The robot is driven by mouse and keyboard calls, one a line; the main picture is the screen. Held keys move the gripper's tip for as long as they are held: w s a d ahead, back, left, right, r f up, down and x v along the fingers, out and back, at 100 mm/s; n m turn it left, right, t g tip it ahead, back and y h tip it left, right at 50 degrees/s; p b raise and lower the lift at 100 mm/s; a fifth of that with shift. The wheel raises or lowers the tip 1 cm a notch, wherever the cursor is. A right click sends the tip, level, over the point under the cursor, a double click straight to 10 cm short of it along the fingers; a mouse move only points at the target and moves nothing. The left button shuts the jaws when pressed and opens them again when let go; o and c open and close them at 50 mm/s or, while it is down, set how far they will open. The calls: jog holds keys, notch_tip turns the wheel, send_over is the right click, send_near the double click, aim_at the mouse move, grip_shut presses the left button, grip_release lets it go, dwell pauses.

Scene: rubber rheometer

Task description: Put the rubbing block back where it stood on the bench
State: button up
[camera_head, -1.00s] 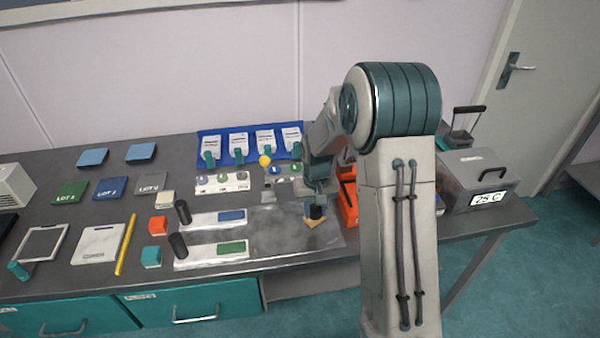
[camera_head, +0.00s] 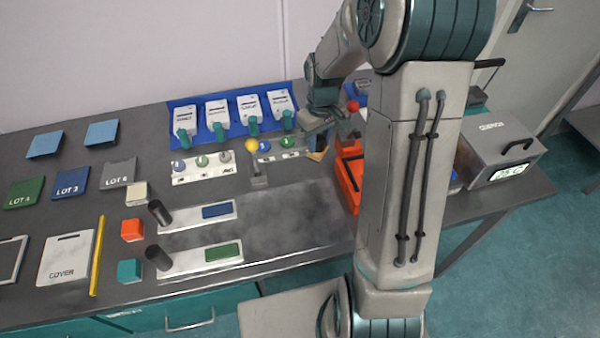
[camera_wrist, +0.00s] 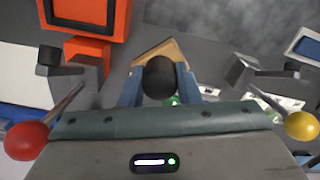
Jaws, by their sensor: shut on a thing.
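The rubbing block is a pale wooden piece with a dark round knob; its wood edge shows in the head view (camera_head: 317,156). In the wrist view its knob (camera_wrist: 158,80) sits between my two blue fingers and its wooden base (camera_wrist: 172,48) shows beyond. My gripper (camera_head: 318,138) is shut on the block, pointing down near the back of the bench (camera_head: 290,228), left of the orange tray (camera_head: 347,180). Whether the base touches the bench cannot be told.
A yellow-ball lever (camera_head: 251,146) stands to the left and a red-ball lever (camera_head: 352,106) to the right, both close to my gripper; they flank it in the wrist view. A blue rack (camera_head: 172,113) lies behind.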

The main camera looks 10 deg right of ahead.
jog(key=s+d+r+n+b, duration=0.1)
jog(key=s+d+r+n, duration=0.25)
jog(key=s, duration=0.35)
jog(key=shift+n, duration=0.55)
jog(key=w+a+f+p, duration=0.1)
jog(key=w+a+f, duration=0.6)
jog(key=w+a, duration=0.1)
jog(key=shift+w+f+p, duration=0.15)
jog(key=shift+f+p, duration=0.2)
jog(key=shift+p, duration=0.05)
jog(key=shift+a+f+p, duration=0.1)
jog(key=shift+f+p, duration=0.35)
jog(key=shift+f, duration=1.65)
jog(key=shift+f, duration=0.1)
jog(key=shift+f, duration=0.15)
jog(key=o, duration=1)
jog(key=shift+r, duration=0.25)
